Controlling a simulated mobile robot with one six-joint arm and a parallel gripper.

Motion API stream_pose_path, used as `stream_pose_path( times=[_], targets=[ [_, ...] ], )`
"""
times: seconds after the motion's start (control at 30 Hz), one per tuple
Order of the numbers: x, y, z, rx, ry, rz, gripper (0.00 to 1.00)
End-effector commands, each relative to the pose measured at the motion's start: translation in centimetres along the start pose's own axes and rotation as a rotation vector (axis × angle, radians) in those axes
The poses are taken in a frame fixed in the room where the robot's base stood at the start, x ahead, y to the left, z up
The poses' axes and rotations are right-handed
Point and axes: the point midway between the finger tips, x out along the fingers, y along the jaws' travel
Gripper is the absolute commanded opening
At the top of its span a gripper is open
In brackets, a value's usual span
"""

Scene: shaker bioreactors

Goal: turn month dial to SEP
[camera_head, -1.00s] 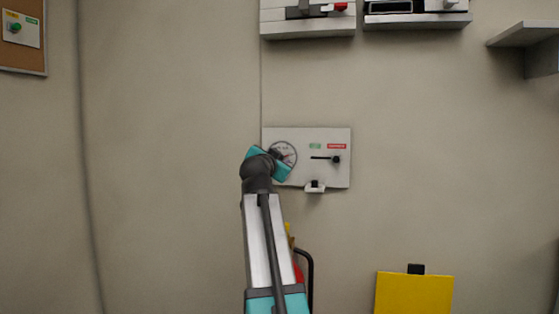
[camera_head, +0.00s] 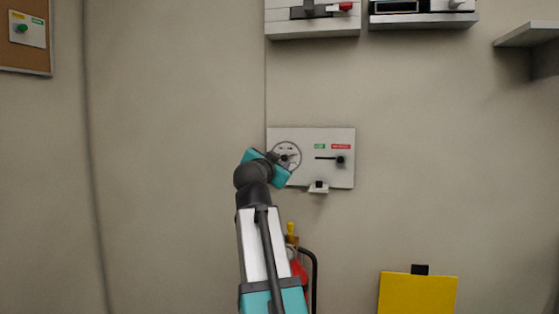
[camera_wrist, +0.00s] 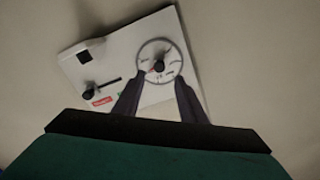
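The month dial (camera_head: 290,152) is a round, pale disc with a dark rim at the left of a white wall panel (camera_head: 335,140). My gripper (camera_head: 277,160) is at the panel's left edge and partly covers the dial. In the wrist view my gripper (camera_wrist: 154,87) has its two dark fingers spread apart, with the knob just beyond and between their tips. It appears empty.
The panel also has a black lever (camera_head: 330,158), green and red labels, and a small white bracket (camera_head: 318,188) below. Equipment shelves hang above, a wall shelf (camera_head: 530,34) is at right, and a yellow board (camera_head: 418,294) stands low. The wall around the panel is clear.

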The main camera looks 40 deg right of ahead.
Motion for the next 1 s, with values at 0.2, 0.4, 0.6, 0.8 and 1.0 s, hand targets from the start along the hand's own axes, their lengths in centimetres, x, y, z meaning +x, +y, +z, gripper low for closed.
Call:
stream_pose_path(
  times=[0.2,0.4,0.6,0.8,1.0],
  targets=[
    [-2.6,0.0,0.1,0.000,-0.001,-0.002,0.38],
    [-4.8,0.0,0.0,0.001,0.000,-0.002,0.38],
    [-6.3,0.0,0.1,0.001,-0.002,-0.001,0.38],
    [-6.8,0.0,0.1,0.001,-0.002,0.000,0.38],
    [-6.8,-0.1,0.1,0.001,-0.002,0.000,0.38]
  ],
)
